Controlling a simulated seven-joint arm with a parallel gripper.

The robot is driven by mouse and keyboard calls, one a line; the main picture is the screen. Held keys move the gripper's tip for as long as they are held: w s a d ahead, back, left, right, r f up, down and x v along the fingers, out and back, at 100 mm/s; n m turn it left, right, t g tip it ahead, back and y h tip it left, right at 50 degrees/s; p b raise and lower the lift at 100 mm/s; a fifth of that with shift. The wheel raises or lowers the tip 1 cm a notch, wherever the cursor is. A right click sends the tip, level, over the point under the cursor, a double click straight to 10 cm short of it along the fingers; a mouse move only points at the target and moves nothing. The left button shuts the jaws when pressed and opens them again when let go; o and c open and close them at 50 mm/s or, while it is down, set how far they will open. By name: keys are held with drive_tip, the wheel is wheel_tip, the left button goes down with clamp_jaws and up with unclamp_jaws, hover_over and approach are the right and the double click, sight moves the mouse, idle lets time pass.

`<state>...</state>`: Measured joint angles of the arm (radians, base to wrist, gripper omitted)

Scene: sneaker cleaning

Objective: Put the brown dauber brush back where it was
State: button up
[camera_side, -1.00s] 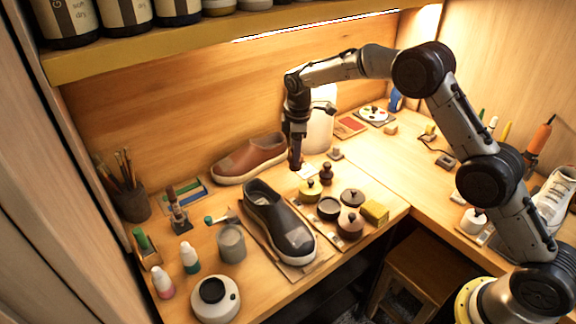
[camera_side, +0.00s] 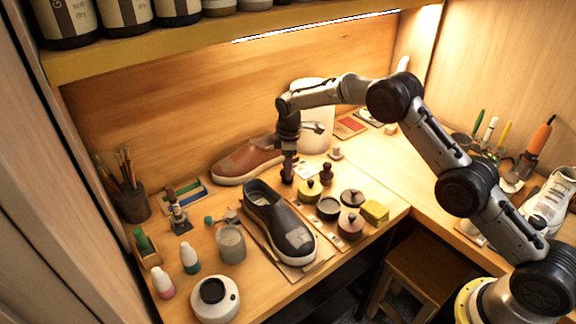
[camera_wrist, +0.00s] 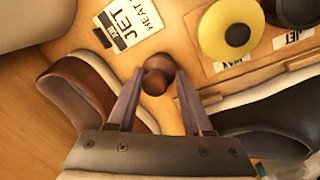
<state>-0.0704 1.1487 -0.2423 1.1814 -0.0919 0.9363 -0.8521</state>
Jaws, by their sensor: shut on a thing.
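My gripper (camera_side: 288,166) is shut on the brown dauber brush (camera_wrist: 156,76), whose rounded brown top shows between the fingertips in the wrist view. In the side view the held brush (camera_side: 287,178) is a small dark piece under the fingers, low over the table between the brown shoe (camera_side: 248,160) and the black shoe (camera_side: 280,222). I cannot tell whether it touches the table. A white card with lettering (camera_wrist: 130,22) lies just past the gripper in the wrist view. The brush's lower part is hidden.
A yellow tin (camera_side: 310,190), a brown turned wooden piece (camera_side: 326,174) and several dark tins stand to the right. A white container (camera_side: 314,125) stands behind. The gap between the two shoes is narrow.

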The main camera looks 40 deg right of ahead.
drive_tip(key=shift+f, duration=0.1)
drive_tip(key=o, duration=1.2)
wheel_tip(320, 180, up, 12)
drive_tip(key=s, duration=0.2)
drive_tip(key=s+d+r+m+t, duration=0.2)
drive_tip(key=s+r+m, duration=0.3)
drive_tip(key=s+r, duration=1.3)
drive_tip(key=s+f+m+t, duration=0.1)
drive_tip(key=s+f+m, duration=0.1)
drive_tip(key=s, duration=1.1)
drive_tip(key=s+f+m+t, duration=0.1)
drive_tip(key=s+f+m, duration=0.2)
drive_tip(key=s, duration=1)
drive_tip(key=shift+d+f+m+y, duration=0.35)
drive_tip(key=shift+d+m+y, duration=0.05)
drive_tip(key=shift+m, duration=0.2)
